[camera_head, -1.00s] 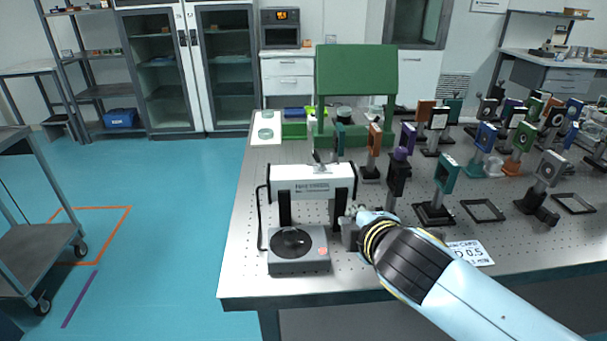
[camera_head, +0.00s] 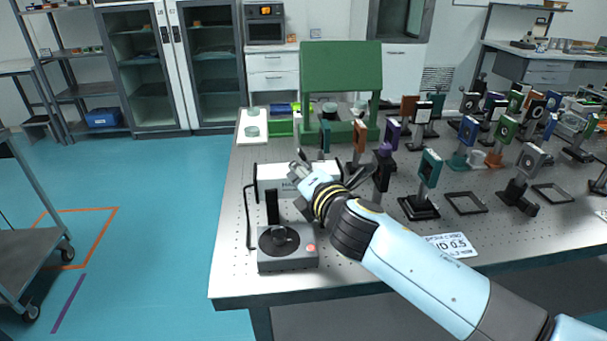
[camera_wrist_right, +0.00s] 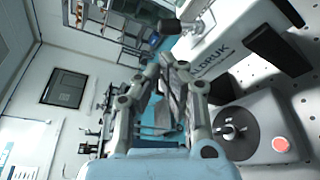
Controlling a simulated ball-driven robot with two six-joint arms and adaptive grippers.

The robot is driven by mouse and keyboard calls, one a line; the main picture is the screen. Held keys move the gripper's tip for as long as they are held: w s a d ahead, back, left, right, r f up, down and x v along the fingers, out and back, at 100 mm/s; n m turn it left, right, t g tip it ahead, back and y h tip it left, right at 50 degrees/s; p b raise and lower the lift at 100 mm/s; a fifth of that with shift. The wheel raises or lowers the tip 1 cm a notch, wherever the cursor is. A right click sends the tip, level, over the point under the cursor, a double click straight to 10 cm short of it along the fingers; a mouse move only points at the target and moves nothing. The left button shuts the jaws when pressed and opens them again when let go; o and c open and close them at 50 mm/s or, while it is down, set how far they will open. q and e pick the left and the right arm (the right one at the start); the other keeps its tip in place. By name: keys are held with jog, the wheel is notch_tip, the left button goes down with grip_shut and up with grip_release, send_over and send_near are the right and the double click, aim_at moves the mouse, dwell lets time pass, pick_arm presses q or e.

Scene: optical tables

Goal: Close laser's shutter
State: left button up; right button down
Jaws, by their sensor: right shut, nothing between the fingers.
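The white box-shaped laser (camera_head: 268,178) stands on black posts near the left end of the optical table. Its lettered side (camera_wrist_right: 233,38) shows at the upper right of the right wrist view. My right gripper (camera_head: 295,169) is over the laser's right part in the head view and hides much of it. In the right wrist view, its fingers (camera_wrist_right: 175,65) are together with nothing between them. My left gripper is not in view.
A grey box (camera_head: 288,262) with a black dial and red button sits in front of the laser. Several optic mounts, including a teal one (camera_head: 430,168), stand to the right. A green hood (camera_head: 341,68) stands behind.

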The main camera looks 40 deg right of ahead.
aim_at(302, 155)
jog(key=shift+x, duration=2.6)
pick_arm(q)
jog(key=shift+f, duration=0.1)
